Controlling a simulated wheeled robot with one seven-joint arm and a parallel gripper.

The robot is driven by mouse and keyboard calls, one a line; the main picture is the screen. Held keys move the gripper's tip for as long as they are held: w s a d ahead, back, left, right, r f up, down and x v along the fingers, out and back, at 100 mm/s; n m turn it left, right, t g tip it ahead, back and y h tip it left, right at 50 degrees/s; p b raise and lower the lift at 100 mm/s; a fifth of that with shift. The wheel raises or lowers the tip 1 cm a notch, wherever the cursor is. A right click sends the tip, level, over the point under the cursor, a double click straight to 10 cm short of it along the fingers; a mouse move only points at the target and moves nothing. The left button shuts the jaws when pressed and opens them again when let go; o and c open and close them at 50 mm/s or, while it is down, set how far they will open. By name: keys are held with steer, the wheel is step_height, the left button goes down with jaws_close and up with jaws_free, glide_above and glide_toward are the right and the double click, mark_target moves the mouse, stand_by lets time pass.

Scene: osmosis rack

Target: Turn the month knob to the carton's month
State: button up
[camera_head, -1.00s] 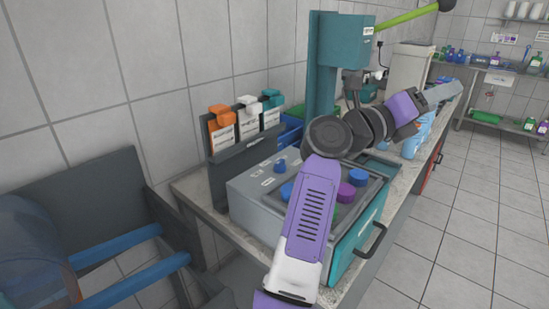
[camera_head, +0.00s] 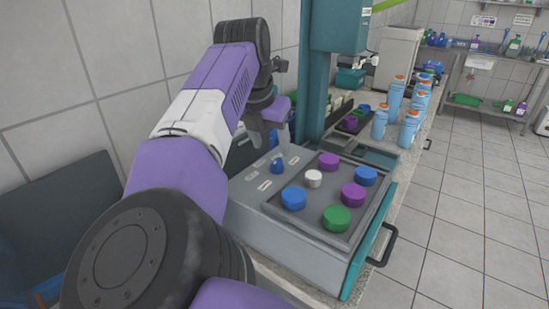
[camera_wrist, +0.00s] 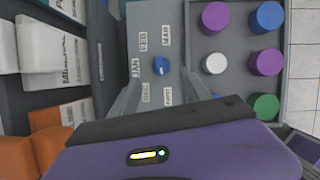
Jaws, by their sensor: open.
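The blue month knob (camera_head: 277,166) stands on the grey sloped top of the machine, with small white month labels around it. In the wrist view the knob (camera_wrist: 161,66) sits among the labels; JAN (camera_wrist: 134,68) is at its left, FEB (camera_wrist: 143,42) and MAR (camera_wrist: 166,37) above. I cannot tell which label it points to. My gripper (camera_wrist: 160,78) is open above the knob, one finger on each side, apart from it. Cartons (camera_wrist: 55,50) with printed labels stand in the rack at the left of the wrist view; their month is unreadable.
A grey tray (camera_head: 300,225) beside the knob holds several purple, blue, white and green round pieces. A teal column (camera_head: 315,85) rises behind. Blue bottles (camera_head: 392,100) stand on the counter farther back. An orange carton (camera_wrist: 45,145) is at the wrist view's lower left.

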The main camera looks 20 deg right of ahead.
mark_target(277, 161)
steer(key=shift+x, duration=3.6)
steer(key=shift+d, duration=0.15)
steer(key=shift+r+p, duration=0.1)
steer(key=shift+p, duration=0.2)
jaws_close()
